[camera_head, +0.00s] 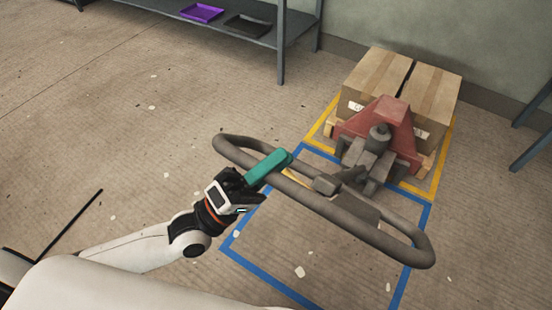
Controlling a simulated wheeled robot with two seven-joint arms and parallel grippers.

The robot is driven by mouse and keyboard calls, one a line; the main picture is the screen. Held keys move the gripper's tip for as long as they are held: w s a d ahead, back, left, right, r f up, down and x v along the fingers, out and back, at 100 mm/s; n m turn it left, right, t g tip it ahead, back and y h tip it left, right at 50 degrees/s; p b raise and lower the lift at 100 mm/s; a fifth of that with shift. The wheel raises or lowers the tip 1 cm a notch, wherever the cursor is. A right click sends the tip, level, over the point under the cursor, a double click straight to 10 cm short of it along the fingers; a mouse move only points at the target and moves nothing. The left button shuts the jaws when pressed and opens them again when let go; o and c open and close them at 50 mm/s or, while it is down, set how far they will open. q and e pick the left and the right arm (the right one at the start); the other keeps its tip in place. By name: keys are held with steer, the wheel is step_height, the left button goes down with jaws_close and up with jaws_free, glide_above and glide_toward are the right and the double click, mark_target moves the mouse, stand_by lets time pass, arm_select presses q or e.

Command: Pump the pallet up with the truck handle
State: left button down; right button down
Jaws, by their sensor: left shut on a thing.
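The truck handle (345,229) is a grey tube loop that slants across the middle of the head view, with a green grip (267,169) on its left part. My left gripper (240,183) is shut on the handle at the green grip; its fingers are partly hidden. The red pallet truck (386,112) stands behind the handle, in front of a pallet (335,129) that carries cardboard boxes (377,75). The truck's forks are hidden under the load, and I cannot tell the pallet's height. My right gripper is not in view.
Yellow floor tape (320,125) surrounds the pallet, and a blue tape rectangle (262,283) lies below the handle. A metal shelf (281,45) with a purple tray (202,13) and a black tray (247,26) stands at the back. The floor at left is mostly clear, with small scraps.

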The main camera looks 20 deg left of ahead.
arm_select(q)
steer(key=shift+f, duration=0.1)
steer(key=c, duration=1.2)
jaws_free()
steer(key=shift+a, duration=0.1)
steer(key=b+v, duration=0.1)
steer(key=v, duration=1)
steer(key=shift+s+a+f, duration=0.15)
steer(key=shift+s+a, duration=0.1)
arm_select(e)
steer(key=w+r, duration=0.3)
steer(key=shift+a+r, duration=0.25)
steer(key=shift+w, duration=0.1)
arm_select(q)
steer(key=shift+f, duration=0.1)
